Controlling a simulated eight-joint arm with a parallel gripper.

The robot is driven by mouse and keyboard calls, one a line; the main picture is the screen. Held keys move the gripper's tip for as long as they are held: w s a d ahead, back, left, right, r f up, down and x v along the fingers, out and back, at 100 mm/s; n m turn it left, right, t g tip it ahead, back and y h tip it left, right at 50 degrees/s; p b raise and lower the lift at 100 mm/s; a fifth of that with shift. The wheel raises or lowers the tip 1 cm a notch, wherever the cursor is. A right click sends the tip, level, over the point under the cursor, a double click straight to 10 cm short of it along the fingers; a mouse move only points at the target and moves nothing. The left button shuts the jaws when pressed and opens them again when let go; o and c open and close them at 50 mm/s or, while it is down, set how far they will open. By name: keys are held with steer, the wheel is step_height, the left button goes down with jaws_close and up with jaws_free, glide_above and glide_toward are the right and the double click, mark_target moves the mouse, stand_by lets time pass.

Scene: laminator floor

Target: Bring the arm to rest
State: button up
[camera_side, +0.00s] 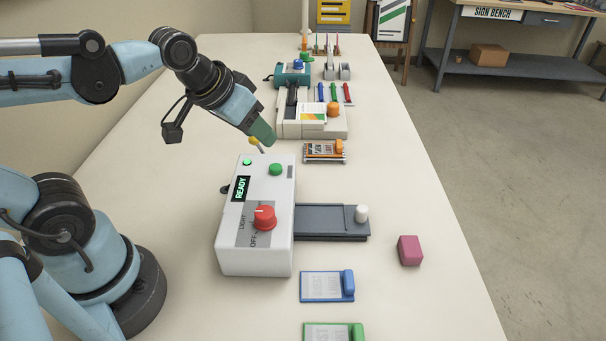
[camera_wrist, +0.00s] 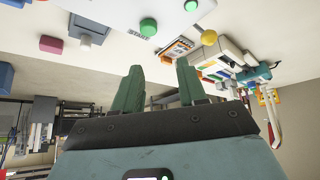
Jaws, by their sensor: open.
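My gripper (camera_side: 262,133) is raised over the long cream table (camera_side: 150,200), just beyond the far end of the white laminator box. Its two green fingers stand apart with nothing between them in the wrist view (camera_wrist: 158,85). The white laminator box (camera_side: 228,258) shows a lit READY display, a red knob (camera_side: 264,217), a green button (camera_side: 275,169) and a small lit green lamp. A yellow-knobbed lever (camera_side: 254,141) stands at its far end, close to the gripper in the side view. I cannot tell whether they touch.
A grey tray with a white knob (camera_side: 362,213) extends right from the laminator. A white organizer (camera_side: 340,125) with pens and a teal device (camera_side: 291,76) stand farther back. The table's right side is mostly clear.

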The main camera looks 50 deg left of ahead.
steer(key=shift+s+f+m+t, duration=0.3)
steer(key=shift+s+f, duration=0.7)
steer(key=shift+f, duration=0.05)
stand_by(0.5)
